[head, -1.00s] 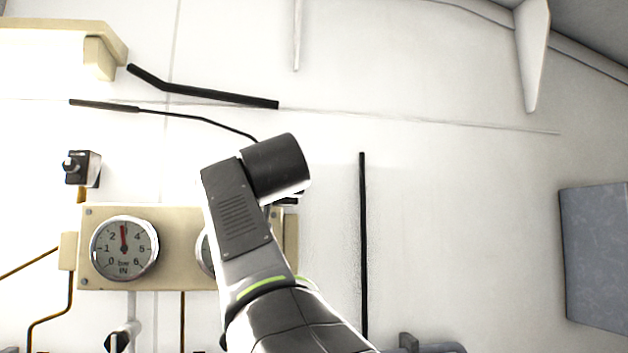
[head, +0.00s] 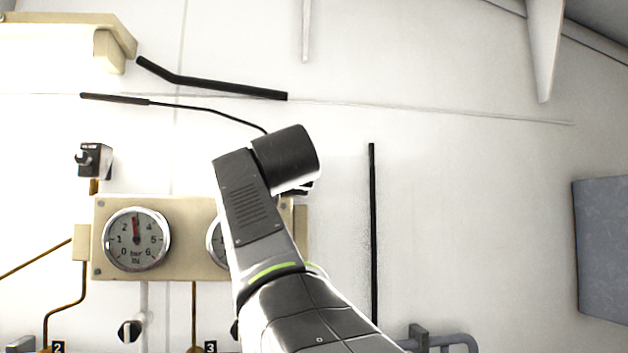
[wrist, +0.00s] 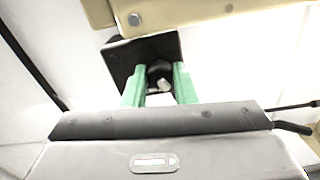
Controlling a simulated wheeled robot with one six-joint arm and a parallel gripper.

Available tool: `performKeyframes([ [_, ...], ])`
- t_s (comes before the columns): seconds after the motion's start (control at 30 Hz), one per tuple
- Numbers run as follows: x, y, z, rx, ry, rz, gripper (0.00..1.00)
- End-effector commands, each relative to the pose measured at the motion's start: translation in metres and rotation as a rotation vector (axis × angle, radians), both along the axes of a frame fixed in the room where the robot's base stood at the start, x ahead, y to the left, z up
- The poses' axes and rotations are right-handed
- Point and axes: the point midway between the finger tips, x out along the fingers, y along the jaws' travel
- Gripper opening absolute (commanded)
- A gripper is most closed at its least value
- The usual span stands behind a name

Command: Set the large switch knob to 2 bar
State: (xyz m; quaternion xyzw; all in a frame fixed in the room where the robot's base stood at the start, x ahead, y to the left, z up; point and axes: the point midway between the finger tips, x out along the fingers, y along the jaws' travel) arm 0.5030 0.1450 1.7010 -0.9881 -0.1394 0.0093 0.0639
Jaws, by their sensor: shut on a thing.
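In the wrist view, the two green fingers of my gripper (wrist: 158,86) are closed on a dark knob (wrist: 159,70) with a pale part at its front. I take it to be the large switch knob. It sits before a black square plate (wrist: 120,64) beside a cream panel edge. The knob's marking and setting cannot be read. In the head view, my arm hides the gripper and most of the knob. The IN gauge (head: 136,239), marked in bar, has its red needle almost straight up, between 2 and 4. A second gauge (head: 215,243) is mostly behind my arm.
A small black switch (head: 92,160) is on the wall at left, above the cream gauge panel (head: 188,212). A black valve knob (head: 130,331) and pipes lie below. A grey box (head: 604,250) is at far right. Bare wall lies between a black vertical bar (head: 372,230) and that box.

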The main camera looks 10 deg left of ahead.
Motion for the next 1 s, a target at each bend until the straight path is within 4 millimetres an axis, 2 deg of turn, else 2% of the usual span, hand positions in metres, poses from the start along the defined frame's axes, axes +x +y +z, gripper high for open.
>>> performKeyframes([
  [1.0,-0.0004,0.0009,-0.0002,0.802,0.230,-0.001,0.02],
])
